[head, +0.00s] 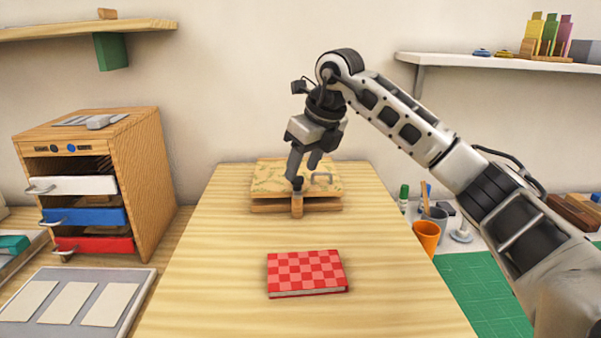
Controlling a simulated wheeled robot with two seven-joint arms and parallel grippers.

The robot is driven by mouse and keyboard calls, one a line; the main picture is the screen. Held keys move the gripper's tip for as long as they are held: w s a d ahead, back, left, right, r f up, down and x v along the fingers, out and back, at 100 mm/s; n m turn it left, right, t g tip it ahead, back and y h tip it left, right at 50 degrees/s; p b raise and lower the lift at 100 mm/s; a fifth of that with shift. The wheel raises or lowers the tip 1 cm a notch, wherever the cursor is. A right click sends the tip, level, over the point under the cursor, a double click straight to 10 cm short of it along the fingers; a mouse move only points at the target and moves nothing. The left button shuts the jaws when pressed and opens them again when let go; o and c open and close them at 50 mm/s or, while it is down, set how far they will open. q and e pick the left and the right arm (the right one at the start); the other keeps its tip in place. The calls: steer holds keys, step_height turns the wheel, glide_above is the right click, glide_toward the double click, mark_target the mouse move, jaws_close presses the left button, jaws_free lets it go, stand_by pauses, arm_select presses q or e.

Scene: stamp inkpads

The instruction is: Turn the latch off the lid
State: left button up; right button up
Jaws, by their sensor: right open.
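A flat wooden box with a patterned lid (268,179) stands at the far end of the table. The lid has a small grey handle (322,179) on its right half. A short wooden latch (297,206) stands upright at the middle of the box's front edge, its upper end over the lid's edge. My right gripper (302,172) is open and points down above the lid, just behind the latch's top. A dark piece lies between one fingertip and the latch; I cannot tell whether they touch. My left gripper is not in view.
A red checkered book (306,273) lies nearer on the table (215,270). A drawer cabinet (135,190) stands left. An orange cup (427,236) and a green mat (480,290) are on the right. The table between book and box is clear.

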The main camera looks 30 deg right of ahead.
mark_target(297, 183)
steer(key=shift+x, duration=1.15)
steer(key=c, duration=1)
